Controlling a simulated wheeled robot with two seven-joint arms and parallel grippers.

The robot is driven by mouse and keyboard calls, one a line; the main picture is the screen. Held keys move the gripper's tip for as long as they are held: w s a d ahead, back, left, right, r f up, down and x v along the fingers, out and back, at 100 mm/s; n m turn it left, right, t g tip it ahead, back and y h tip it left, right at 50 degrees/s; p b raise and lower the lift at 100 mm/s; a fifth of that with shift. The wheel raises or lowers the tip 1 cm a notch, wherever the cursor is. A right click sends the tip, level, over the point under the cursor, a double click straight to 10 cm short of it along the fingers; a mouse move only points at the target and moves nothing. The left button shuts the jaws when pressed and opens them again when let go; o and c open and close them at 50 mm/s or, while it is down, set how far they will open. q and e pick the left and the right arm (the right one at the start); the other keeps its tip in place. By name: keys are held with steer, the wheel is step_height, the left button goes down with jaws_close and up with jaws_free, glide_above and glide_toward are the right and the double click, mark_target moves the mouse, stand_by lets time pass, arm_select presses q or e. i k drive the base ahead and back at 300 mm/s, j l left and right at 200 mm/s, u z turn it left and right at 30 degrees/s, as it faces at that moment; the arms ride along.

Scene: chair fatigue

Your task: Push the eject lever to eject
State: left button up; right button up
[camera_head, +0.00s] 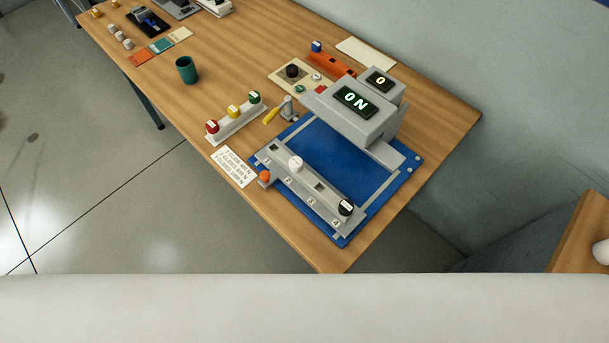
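A grey rail with numbered slots (326,195) lies along the plate's near side. A yellow handle (271,115) sticks out beside a grey post (288,107) left of the machine. No readable label tells which of these is the eject lever. Neither gripper is in view.
A white rack with red, yellow and green knobs (235,121) and a printed card (233,167) lie left of the plate. A green cup (186,69) stands further left. An orange block (331,64) lies behind. Bare tabletop (225,50) lies beyond the cup.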

mark_target(277, 111)
steer(key=j+z, duration=0.25)
steer(key=k+j+z, duration=0.25)
steer(key=j, duration=0.2)
steer(key=j+z, duration=0.25)
steer(key=j, duration=0.15)
